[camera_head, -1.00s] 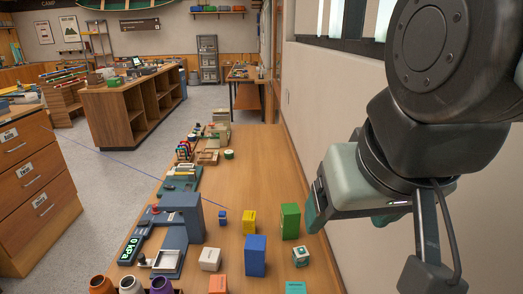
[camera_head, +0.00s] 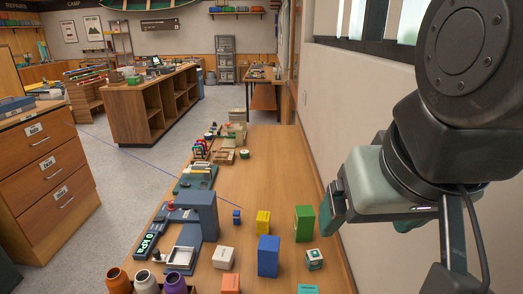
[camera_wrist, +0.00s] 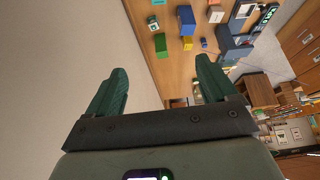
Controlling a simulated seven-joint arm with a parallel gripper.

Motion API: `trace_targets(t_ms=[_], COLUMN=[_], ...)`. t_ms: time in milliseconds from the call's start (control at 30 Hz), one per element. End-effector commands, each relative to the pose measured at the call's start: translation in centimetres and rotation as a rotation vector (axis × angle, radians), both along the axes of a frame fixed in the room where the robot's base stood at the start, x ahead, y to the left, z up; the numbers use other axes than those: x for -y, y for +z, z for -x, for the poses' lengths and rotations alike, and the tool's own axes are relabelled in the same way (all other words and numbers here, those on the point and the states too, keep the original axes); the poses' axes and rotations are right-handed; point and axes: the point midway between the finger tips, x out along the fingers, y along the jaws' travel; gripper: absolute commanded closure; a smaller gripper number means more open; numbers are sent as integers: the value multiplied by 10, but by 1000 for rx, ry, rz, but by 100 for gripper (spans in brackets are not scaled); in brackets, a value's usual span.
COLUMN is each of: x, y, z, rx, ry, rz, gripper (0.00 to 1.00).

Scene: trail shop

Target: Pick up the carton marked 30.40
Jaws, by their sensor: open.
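Several cartons stand on the wooden counter: a white one (camera_head: 223,258), a tall blue one (camera_head: 268,256), a yellow one (camera_head: 263,222), a green one (camera_head: 304,223), a small blue one (camera_head: 237,217), a white-and-green one (camera_head: 314,260), an orange one (camera_head: 231,284) and a teal one (camera_head: 308,289) cut by the lower edge. I cannot read 30.40 on any of them. My gripper (camera_head: 337,197) is above the counter's right side by the wall, apart from the cartons. In the wrist view my gripper (camera_wrist: 160,82) is open and empty; the green carton (camera_wrist: 160,45) shows beyond it.
A blue-grey press-like device (camera_head: 198,211) with a kPa display stands on the counter's left. Three jars (camera_head: 146,282) are at the front left. The wall (camera_head: 345,110) runs close along the right. The counter's middle strip (camera_head: 262,180) is clear.

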Motion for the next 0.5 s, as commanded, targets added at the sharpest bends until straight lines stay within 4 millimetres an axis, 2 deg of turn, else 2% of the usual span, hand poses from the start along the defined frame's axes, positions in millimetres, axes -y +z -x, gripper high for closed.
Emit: trace_targets(t_ms=[267, 367, 500], x=[-2, -11, -36], y=[-2, -10, -32], z=[-3, -12, -36], rx=[-17, -77, -230], ry=[-5, -22, -76], rz=[-12, -59, -185], gripper=[15, 15, 15])
